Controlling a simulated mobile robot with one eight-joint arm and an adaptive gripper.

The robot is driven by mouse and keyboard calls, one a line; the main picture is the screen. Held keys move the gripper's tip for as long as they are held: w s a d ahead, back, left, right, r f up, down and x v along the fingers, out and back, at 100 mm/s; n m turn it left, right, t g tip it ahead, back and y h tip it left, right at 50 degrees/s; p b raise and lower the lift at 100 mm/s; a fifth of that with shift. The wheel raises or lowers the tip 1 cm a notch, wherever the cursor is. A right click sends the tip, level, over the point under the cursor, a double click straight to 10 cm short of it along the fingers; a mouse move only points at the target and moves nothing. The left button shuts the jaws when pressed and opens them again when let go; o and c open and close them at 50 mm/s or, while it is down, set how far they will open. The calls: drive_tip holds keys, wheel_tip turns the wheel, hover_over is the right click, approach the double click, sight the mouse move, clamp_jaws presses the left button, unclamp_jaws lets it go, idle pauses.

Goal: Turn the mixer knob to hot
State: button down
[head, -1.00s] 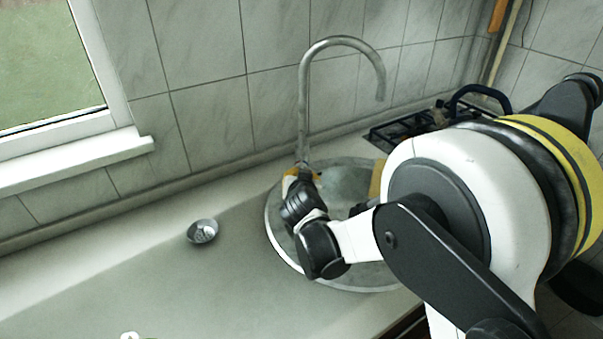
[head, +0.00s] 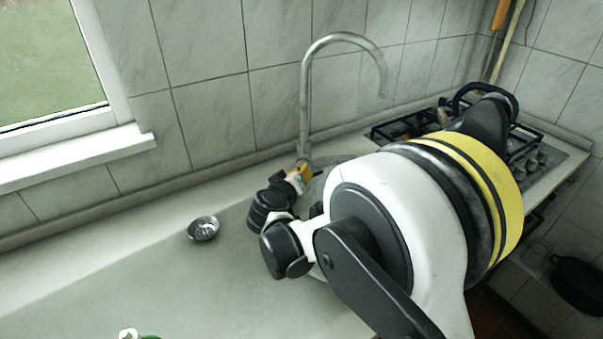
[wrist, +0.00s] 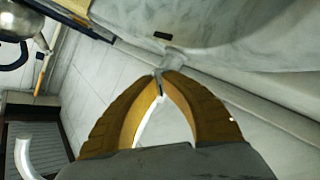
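The tall grey mixer tap (head: 305,100) stands at the back edge of the worktop, its spout arching right. My gripper (head: 306,170) is at the tap's foot, coming in from the front left, its yellow fingers largely hidden by my wrist. In the wrist view my gripper's fingertips (wrist: 161,74) are drawn close together. A thin mixer knob (wrist: 158,84) shows between them, and they appear to pinch it. The knob is hidden in the head view, and its hot and cold marks cannot be made out.
A stove (head: 525,160) stands at the right. The tiled wall (head: 205,110) is close behind the tap.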

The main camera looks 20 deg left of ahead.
drive_tip(key=shift+n, duration=0.3)
idle(0.4)
drive_tip(key=c, duration=1.6)
unclamp_jaws()
drive_tip(key=shift+o, duration=0.2)
drive_tip(key=v, duration=1.2)
drive_tip(key=shift+f, duration=0.15)
